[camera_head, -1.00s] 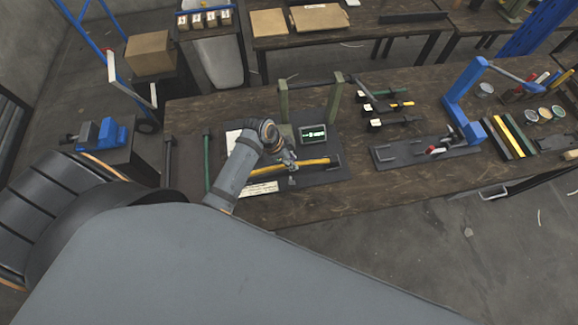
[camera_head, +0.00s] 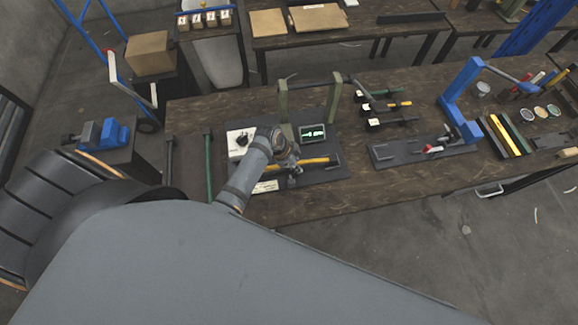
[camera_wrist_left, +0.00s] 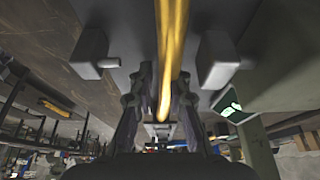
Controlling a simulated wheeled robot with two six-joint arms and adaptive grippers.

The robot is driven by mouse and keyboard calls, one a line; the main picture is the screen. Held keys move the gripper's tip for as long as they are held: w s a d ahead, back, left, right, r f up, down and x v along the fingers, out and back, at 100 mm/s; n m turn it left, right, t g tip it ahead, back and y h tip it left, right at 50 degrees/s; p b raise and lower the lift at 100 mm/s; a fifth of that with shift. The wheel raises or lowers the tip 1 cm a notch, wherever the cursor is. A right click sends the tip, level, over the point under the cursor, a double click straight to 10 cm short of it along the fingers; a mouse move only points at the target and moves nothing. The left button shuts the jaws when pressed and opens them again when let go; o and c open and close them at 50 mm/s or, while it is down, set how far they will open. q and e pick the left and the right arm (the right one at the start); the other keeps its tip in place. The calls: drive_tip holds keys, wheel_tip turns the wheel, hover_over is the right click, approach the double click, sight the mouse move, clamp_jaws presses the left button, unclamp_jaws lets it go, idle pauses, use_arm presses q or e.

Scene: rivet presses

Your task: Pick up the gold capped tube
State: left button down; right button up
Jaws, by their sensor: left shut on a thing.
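The gold tube (camera_head: 315,161) lies level over the dark mat at the front of the main bench, with a dark end at its right. My left gripper (camera_head: 294,165) is on its middle from above. In the left wrist view the gold tube (camera_wrist_left: 168,45) runs between the two fingers of my left gripper (camera_wrist_left: 160,105), which is shut on it. Whether it touches its supports is too small to tell. My arm hides part of its left end. My right gripper is not in view.
A green press frame (camera_head: 283,103) with a lit display (camera_head: 312,132) stands just behind. A white block (camera_head: 240,143) is left of it. A blue press (camera_head: 462,100) stands to the right. Bare bench (camera_head: 365,185) lies in front right.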

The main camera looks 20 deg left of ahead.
use_arm(q)
drive_tip(key=shift+r, duration=0.1)
drive_tip(key=shift+r, duration=0.25)
wheel_tip(320, 180, up, 2)
drive_tip(key=shift+w+r, duration=0.1)
drive_tip(key=shift+r, duration=0.1)
drive_tip(key=s+r+b, duration=0.3)
drive_tip(key=s+r, duration=0.6)
drive_tip(key=s, duration=0.5)
drive_tip(key=shift+a+r, duration=0.4)
drive_tip(key=shift+a, duration=0.05)
